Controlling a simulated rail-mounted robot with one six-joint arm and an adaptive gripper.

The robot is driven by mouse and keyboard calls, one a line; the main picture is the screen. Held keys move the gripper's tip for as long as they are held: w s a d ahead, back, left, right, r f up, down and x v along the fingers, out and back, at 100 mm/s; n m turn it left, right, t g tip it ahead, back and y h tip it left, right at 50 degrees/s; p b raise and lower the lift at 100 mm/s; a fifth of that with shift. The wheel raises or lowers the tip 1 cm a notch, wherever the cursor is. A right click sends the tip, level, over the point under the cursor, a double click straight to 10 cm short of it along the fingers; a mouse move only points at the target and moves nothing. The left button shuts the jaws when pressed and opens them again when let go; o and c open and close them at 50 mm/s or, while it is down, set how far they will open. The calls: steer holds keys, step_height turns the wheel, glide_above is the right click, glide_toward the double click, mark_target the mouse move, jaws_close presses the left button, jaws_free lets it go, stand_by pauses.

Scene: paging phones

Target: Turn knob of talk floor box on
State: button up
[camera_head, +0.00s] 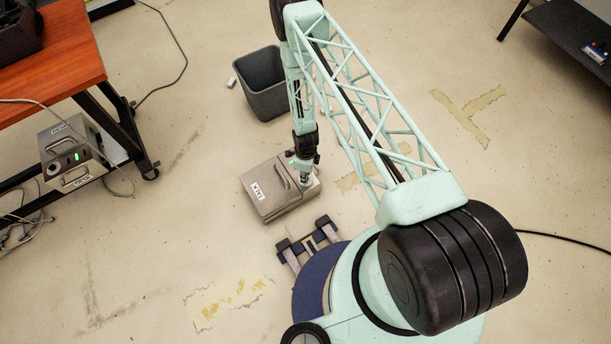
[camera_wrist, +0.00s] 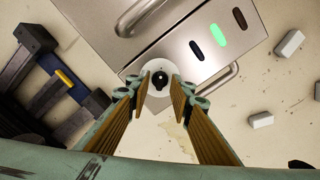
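The metal floor box (camera_head: 262,190) labelled TALK sits on the floor in the head view, below my arm. In the wrist view, the box (camera_wrist: 150,45) shows a metal handle, one lit green indicator (camera_wrist: 219,35) and two dark ones. In the head view my gripper (camera_head: 304,178) is at the box's right side, and the knob is hidden.
A similar metal box (camera_head: 70,150) with a green light stands near the orange table (camera_head: 50,50) at left. A grey bin (camera_head: 262,85) stands behind the TALK box. Small white blocks (camera_wrist: 290,43) lie on the floor. Open floor lies left and right.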

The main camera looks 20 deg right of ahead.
steer(key=shift+r, duration=0.15)
step_height(320, 180, up, 12)
stand_by(1.1)
stand_by(0.6)
